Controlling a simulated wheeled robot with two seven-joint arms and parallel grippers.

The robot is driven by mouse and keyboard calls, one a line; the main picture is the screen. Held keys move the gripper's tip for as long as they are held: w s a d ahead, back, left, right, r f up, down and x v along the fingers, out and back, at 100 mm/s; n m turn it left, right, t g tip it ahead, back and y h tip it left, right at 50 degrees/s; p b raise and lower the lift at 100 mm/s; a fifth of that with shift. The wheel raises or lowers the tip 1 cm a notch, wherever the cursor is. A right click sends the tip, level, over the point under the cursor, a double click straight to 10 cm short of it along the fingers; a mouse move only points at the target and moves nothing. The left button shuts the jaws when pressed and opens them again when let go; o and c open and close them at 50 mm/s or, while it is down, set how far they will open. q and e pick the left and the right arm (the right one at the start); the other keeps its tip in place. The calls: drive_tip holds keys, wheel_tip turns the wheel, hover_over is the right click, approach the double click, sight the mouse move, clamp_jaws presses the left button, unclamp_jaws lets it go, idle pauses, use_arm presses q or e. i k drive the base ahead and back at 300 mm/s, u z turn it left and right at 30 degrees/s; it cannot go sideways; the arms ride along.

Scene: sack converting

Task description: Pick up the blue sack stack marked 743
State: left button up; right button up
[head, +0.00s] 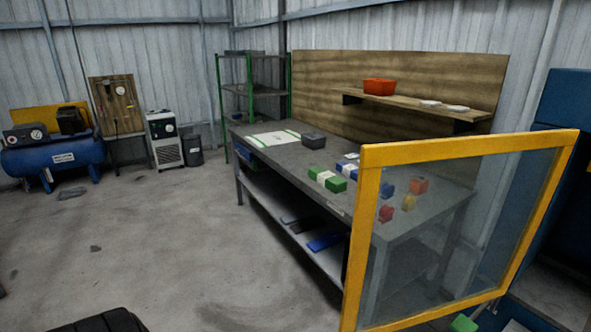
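Small blue stacks lie on the grey workbench (262,152). One blue stack (354,173) with a white band lies beside a green stack (326,179), also white-banded. Another blue stack (387,190) shows through the clear panel of the yellow-framed guard. Any number on them is too small to read, so I cannot tell which is marked 743. A flat blue item (325,242) lies on the bench's lower shelf. Neither of my grippers is in view.
The yellow-framed guard (367,230) stands in front of the bench's right part. Behind it are red (386,213), orange (418,185) and yellow (408,202) pieces. A dark grey box (313,140) sits on the bench. The floor (150,235) at left is mostly clear.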

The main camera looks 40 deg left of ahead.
sight(351, 171)
drive_tip(key=u, duration=2.35)
drive_tip(key=i, duration=2.6)
drive_tip(key=z, duration=2.25)
drive_tip(key=i, duration=0.5)
drive_tip(key=z, duration=0.1)
